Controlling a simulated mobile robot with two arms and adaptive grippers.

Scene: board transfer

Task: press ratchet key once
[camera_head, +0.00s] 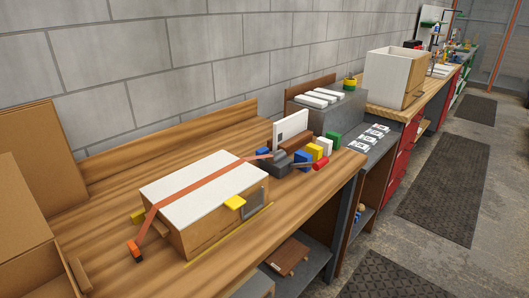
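The strap's far end reaches a cluster of dark grey, blue, yellow, green and red blocks (283,165) behind the box. A ratchet may be in that cluster, but I cannot tell which part is its key. Neither of my grippers is in view.
The wooden bench (110,185) has free room left of and behind the box. Cardboard (40,150) stands at the left edge. A white panel (291,128) stands behind the blocks. A grey unit with white bars (325,105) and an open box (388,78) stand farther right.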

